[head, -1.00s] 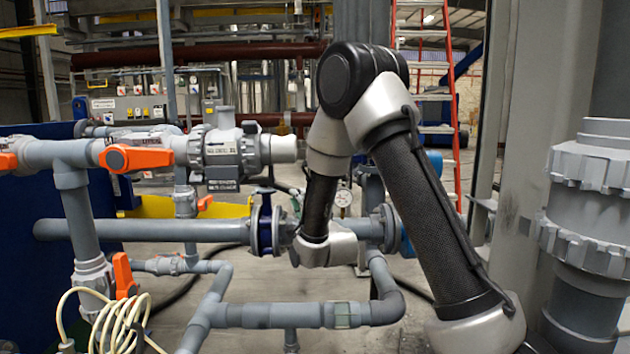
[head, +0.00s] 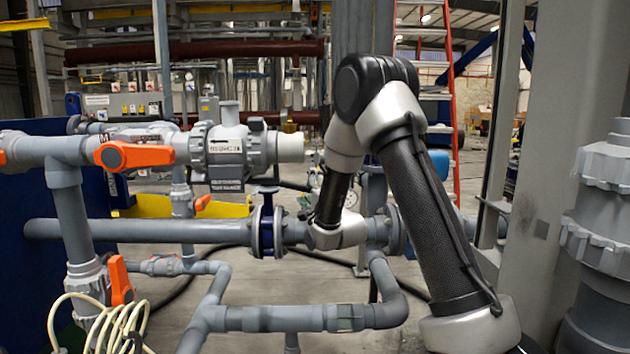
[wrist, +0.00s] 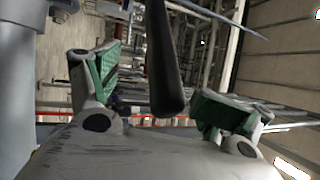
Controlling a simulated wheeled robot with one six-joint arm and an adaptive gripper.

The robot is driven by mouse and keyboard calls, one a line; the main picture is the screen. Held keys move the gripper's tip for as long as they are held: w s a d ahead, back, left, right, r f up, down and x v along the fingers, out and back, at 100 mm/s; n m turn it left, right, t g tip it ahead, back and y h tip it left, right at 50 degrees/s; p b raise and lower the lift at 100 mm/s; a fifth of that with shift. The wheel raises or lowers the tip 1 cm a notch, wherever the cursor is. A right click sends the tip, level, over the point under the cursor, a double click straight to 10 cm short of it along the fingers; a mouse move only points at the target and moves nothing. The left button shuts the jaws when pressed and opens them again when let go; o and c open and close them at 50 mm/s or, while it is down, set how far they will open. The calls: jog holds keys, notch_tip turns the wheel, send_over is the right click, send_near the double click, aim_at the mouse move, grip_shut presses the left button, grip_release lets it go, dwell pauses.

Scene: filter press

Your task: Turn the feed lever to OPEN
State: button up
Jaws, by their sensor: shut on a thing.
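In the wrist view my gripper (wrist: 160,78) shows two fingers with green pads, one on each side of a black bar (wrist: 165,55). The bar runs down from the top of the picture and ends between the fingers. I cannot tell for sure that it is the feed lever, as no label shows on it. My gripper is shut on this bar, though the contact with the pads is not clear to see. In the head view my gripper is hidden behind my forearm. An orange valve handle (head: 135,156) lies level on the left pipework, apart from my arm.
A second orange handle (head: 121,280) hangs upright at lower left, above a coiled cream hose (head: 100,325). A grey horizontal pipe (head: 150,231) with a blue flanged valve (head: 267,228) crosses behind my forearm. A thick grey flanged pipe (head: 600,240) stands close at right.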

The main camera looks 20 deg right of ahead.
jog(key=shift+w+d+f, duration=0.25)
jog(key=shift+w+d, duration=0.15)
jog(key=shift+d, duration=0.1)
jog(key=shift+w+d+f, duration=0.2)
jog(key=shift+w+d, duration=0.15)
jog(key=shift+d, duration=0.15)
jog(key=shift+w+d, duration=0.9)
jog(key=shift+w, duration=0.2)
jog(key=shift+c, duration=0.4)
jog(key=shift+w+d, duration=0.3)
jog(key=shift+w, duration=0.6)
jog(key=shift+w+d, duration=0.35)
jog(key=shift+w, duration=0.5)
jog(key=shift+w+d, duration=0.3)
jog(key=shift+w, duration=0.6)
jog(key=shift+o, duration=0.9)
jog(key=shift+c, duration=0.8)
jog(key=v, duration=0.8)
jog(key=shift+s+d+f, duration=0.1)
jog(key=shift+s, duration=0.2)
jog(key=shift+c, duration=0.9)
jog(key=shift+d, duration=0.1)
